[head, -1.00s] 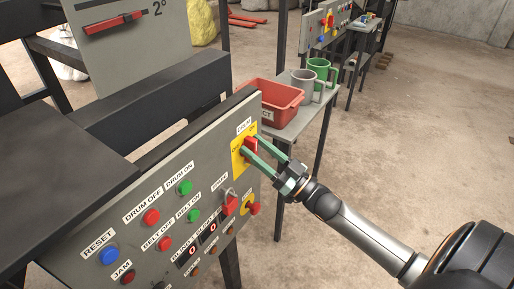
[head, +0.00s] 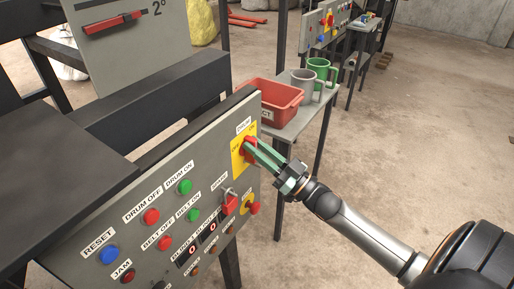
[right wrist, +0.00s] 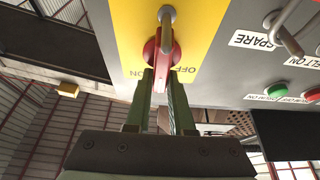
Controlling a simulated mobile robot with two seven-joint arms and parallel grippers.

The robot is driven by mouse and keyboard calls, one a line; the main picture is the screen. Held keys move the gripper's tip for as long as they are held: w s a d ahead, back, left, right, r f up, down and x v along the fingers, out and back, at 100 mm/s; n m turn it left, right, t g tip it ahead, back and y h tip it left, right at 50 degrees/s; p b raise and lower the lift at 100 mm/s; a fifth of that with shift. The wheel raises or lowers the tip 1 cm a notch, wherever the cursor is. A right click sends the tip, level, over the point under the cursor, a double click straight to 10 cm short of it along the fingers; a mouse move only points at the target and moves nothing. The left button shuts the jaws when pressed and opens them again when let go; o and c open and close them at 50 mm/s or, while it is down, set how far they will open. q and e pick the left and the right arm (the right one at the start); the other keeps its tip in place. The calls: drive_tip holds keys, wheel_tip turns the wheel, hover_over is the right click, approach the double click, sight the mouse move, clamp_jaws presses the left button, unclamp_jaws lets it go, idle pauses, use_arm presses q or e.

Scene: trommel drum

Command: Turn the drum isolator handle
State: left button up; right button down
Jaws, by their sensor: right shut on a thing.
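The drum isolator is a red handle (head: 246,146) on a yellow plate (head: 237,160) near the panel's upper right corner, under the DRUM label. In the right wrist view the red handle (right wrist: 161,57) stands roughly upright, with a grey metal loop (right wrist: 167,20) at its upper part. ON shows left of its lower end and OFF right of it, partly covered. My right gripper (head: 253,151) is shut on the handle. Its green fingers also show in the right wrist view (right wrist: 162,76), on either side of the handle's lower end. My left gripper is not in view.
Behind stand a red bin (head: 268,98), a grey mug (head: 303,86) and a green mug (head: 320,72) on a narrow table. Floor at right is clear.

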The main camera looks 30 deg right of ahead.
drive_tip(key=shift+a+f+n, duration=0.1)
drive_tip(key=shift+f+n, duration=0.2)
drive_tip(key=n+g+y, duration=0.1)
drive_tip(key=n+g, duration=0.1)
drive_tip(key=n, duration=0.3)
drive_tip(key=n+g+y+p, duration=0.1)
drive_tip(key=n+g+y, duration=0.1)
drive_tip(key=n, duration=0.4)
drive_tip(key=n+g+y, duration=0.1)
drive_tip(key=n+g, duration=0.1)
drive_tip(key=n, duration=0.4)
drive_tip(key=shift+s+a+f+g+y, duration=0.2)
drive_tip(key=shift+a+f+g+y, duration=0.1)
drive_tip(key=shift+a+g+y, duration=0.1)
drive_tip(key=shift+f+n+g+p, duration=0.15)
drive_tip(key=shift+n+g+p, duration=0.6)
drive_tip(key=shift+n, duration=1.45)
drive_tip(key=shift+n+h, duration=0.3)
drive_tip(key=shift+h, duration=0.1)
drive_tip(key=c, duration=0.9)
unclamp_jaws()
drive_tip(key=shift+d, duration=0.1)
drive_tip(key=shift+o, duration=0.6)
